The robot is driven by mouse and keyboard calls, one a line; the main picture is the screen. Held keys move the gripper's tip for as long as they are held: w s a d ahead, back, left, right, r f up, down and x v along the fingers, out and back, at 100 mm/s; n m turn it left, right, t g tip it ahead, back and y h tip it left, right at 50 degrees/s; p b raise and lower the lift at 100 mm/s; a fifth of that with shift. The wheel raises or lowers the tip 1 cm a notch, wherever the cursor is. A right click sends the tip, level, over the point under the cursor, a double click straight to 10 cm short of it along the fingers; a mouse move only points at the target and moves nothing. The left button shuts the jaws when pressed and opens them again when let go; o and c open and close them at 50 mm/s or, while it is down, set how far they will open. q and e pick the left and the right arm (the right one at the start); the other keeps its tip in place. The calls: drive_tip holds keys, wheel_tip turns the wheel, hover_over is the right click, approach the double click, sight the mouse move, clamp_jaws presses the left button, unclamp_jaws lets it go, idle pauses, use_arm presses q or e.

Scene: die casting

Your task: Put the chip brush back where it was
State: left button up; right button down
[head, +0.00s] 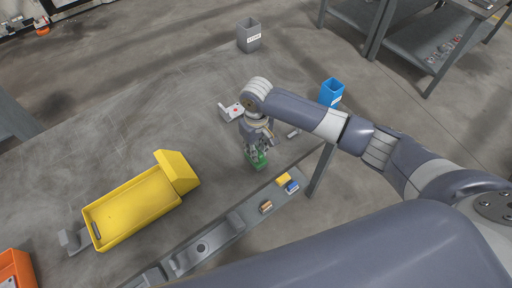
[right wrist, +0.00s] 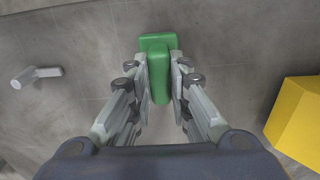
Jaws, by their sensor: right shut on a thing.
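The green chip brush (head: 257,160) is between the fingers of my right gripper (head: 258,150) in the head view. In the right wrist view, the green brush (right wrist: 159,65) is T-shaped, with a wide block at its far end. My right gripper (right wrist: 161,88) is shut on its narrower part, one finger on each side. The brush is over the grey table near its front edge; I cannot tell whether it touches the surface. My left gripper is not in view.
A grey rail tray (head: 223,234) along the front edge holds small yellow (head: 283,179), blue (head: 292,187) and tan (head: 266,207) blocks. A yellow bin (head: 135,210) lies left. A grey bin (head: 249,47) and blue bin (head: 331,92) stand farther back. Open table lies between.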

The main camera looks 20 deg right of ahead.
drive_tip(key=shift+f, duration=0.1)
drive_tip(key=c, duration=1.5)
unclamp_jaws()
wheel_tip(320, 180, up, 12)
drive_tip(key=shift+r+b, duration=0.2)
drive_tip(key=shift+b, duration=0.5)
